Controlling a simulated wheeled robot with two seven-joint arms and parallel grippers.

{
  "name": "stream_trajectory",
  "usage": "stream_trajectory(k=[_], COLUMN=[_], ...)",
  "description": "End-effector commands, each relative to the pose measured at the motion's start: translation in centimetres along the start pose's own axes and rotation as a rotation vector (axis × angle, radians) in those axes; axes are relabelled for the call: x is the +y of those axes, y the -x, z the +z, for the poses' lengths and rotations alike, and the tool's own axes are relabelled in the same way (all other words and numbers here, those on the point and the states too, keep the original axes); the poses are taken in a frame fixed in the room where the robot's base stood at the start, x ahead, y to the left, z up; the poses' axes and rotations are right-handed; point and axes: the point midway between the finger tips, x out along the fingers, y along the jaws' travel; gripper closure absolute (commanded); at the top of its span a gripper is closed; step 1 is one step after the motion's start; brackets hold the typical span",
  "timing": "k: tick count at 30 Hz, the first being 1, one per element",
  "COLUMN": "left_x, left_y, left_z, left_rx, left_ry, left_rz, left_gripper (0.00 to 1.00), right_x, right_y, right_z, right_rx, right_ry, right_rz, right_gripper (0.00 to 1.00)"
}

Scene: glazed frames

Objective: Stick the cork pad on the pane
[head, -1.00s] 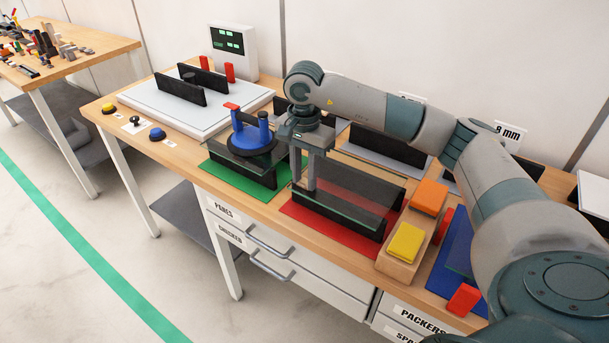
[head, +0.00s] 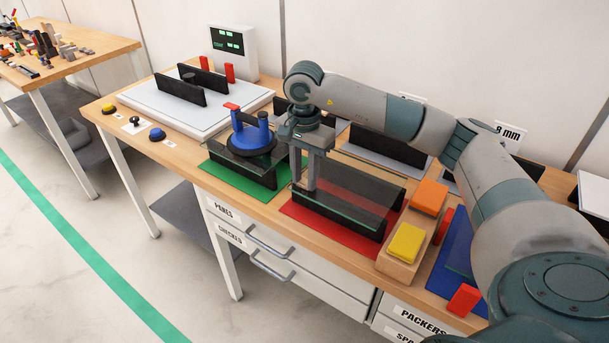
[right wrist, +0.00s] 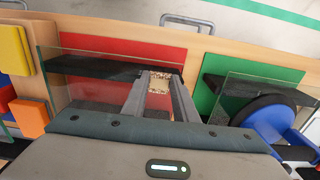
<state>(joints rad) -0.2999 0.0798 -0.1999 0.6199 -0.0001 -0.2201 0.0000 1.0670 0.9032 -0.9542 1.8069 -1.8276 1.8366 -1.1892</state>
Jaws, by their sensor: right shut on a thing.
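My right gripper (head: 303,186) points down at the left end of the glass pane (head: 362,186) over the red mat (head: 322,230). The pane rests on black supports. In the right wrist view, my right gripper (right wrist: 160,92) is shut on the small speckled cork pad (right wrist: 158,83), which lies between its fingers. The pad is at the pane's end in that view, where the pane (right wrist: 100,95) also shows; I cannot tell whether they touch. In the head view the pad is hidden. My left gripper is not in view.
A blue suction lifter (head: 251,135) sits on another pane over the green mat (head: 240,180), close left of my gripper. A wooden block (head: 399,268) with yellow and orange pads stands to the right. A white platform (head: 150,95) with black rails is at the far left.

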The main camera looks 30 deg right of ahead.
Motion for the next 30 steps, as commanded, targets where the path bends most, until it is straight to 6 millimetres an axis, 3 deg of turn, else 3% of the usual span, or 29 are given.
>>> stream_trajectory(k=[3, 4, 6, 20, 26, 30], left_x=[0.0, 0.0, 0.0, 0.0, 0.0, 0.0], left_y=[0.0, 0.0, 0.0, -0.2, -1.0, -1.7], left_z=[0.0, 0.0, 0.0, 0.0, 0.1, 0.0], left_rx=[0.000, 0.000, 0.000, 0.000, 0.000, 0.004], left_ry=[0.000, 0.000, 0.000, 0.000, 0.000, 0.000], left_rz=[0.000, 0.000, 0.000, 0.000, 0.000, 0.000], left_gripper=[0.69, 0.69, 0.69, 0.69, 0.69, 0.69], right_x=[0.0, 0.0, 0.0, -0.1, -0.1, -0.1], right_y=[0.0, 0.0, -0.1, 0.5, 2.4, 4.7], right_z=[0.0, 0.0, 0.0, 0.0, 0.0, 0.0], right_rx=[0.000, 0.000, 0.000, 0.000, 0.001, 0.001], right_ry=[0.000, 0.000, 0.000, 0.000, 0.001, 0.001], right_rz=[0.001, 0.001, 0.001, -0.002, -0.004, -0.004], right_gripper=[0.91, 0.67, 0.52, 0.52, 0.52, 0.52])
